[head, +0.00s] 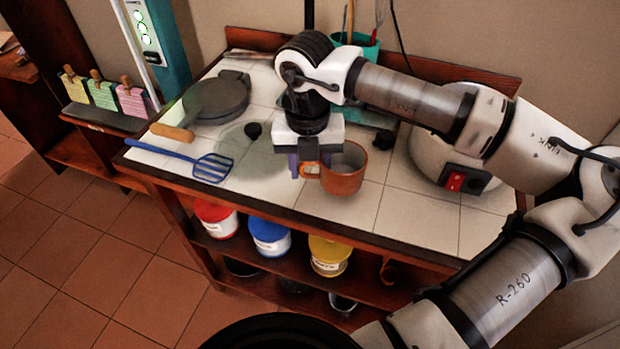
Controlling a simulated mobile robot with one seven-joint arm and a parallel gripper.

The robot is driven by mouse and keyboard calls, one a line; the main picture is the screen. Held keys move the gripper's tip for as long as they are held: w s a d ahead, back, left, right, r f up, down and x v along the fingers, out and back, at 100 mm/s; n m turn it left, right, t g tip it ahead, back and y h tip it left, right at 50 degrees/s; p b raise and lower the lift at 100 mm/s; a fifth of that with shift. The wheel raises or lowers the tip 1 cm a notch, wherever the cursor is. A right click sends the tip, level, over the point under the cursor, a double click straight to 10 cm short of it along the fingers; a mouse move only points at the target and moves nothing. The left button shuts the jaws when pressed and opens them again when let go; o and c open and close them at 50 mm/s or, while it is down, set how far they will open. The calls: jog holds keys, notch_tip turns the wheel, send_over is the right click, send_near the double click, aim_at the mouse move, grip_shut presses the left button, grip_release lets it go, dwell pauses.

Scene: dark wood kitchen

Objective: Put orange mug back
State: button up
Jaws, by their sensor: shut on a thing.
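The orange mug (345,182) is upright over the white tiled counter, near its front edge, with its handle toward the left. My gripper (308,170) points down and is shut on the orange mug at its handle side. I cannot tell whether the mug's base touches the tiles. The fingertips are partly hidden by the handle and the gripper body.
A blue spatula (212,167), a glass lid (245,150) and a dark pan (216,98) lie left of the mug. A white cooker (425,160) stands right. Red (215,218), blue (270,238) and yellow (328,255) canisters fill the shelf below. The front right tiles are clear.

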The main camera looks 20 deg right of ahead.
jog(key=shift+f, duration=1.3)
jog(key=shift+f+b, duration=0.15)
jog(key=shift+b, duration=0.3)
jog(key=o, duration=1.3)
jog(key=shift+c, duration=0.2)
notch_tip(320, 180, up, 12)
jog(key=shift+a+r+b, duration=0.15)
jog(key=shift+b, duration=0.25)
